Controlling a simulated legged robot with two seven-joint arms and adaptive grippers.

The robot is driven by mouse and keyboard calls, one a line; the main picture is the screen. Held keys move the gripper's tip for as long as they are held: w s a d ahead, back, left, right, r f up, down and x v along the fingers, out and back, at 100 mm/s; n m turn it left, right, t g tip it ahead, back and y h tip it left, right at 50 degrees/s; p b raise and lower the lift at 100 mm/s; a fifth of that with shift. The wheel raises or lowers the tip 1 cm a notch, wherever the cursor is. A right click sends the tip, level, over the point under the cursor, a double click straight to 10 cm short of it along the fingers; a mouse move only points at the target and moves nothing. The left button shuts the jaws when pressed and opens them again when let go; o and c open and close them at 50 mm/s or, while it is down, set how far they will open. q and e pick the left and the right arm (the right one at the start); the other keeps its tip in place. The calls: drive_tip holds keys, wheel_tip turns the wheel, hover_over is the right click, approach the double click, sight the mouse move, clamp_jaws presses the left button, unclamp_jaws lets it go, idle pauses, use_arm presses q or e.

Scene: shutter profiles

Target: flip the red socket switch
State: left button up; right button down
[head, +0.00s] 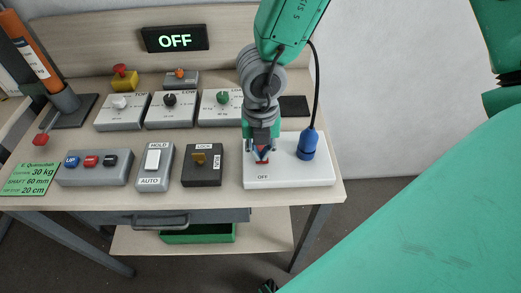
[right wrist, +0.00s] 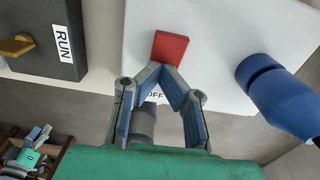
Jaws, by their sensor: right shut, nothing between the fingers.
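The red socket switch (right wrist: 170,47) is a red rocker on a white socket board (head: 315,175), near the printed word OFF. In the head view it is mostly hidden behind my right gripper (head: 262,158). In the right wrist view my right gripper (right wrist: 161,70) is shut and empty, its fingertips together at the lower edge of the red switch. I cannot tell whether they touch it. A blue plug (head: 307,146) with a black cable stands in the board to the right of the switch; it also shows in the right wrist view (right wrist: 280,95). My left gripper is not in view.
A LOCK/RUN box (head: 203,177) with a yellow key and a HOLD/AUTO switch (head: 155,170) stand left of the board. Dial boxes (head: 170,112) and a red emergency button (head: 124,77) are behind. A display (head: 175,39) reads OFF. The table's front edge is close.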

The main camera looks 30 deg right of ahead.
drive_tip(key=shift+a+r, duration=0.15)
drive_tip(key=shift+r, duration=0.05)
drive_tip(key=shift+r+p, duration=0.35)
drive_tip(key=shift+p, duration=0.15)
drive_tip(key=shift+d+r+p, duration=0.2)
drive_tip(key=shift+r+p, duration=0.3)
drive_tip(key=shift+p, duration=0.05)
drive_tip(key=shift+d+r+p, duration=0.2)
drive_tip(key=shift+r+p, duration=0.9)
drive_tip(key=r+p, duration=0.1)
drive_tip(key=r, duration=0.1)
drive_tip(key=p, duration=0.1)
drive_tip(key=shift+a+r+p, duration=0.25)
drive_tip(key=shift+r+p, duration=0.05)
drive_tip(key=shift+r, duration=0.1)
drive_tip(key=shift+d+f, duration=0.1)
drive_tip(key=shift+d, duration=0.15)
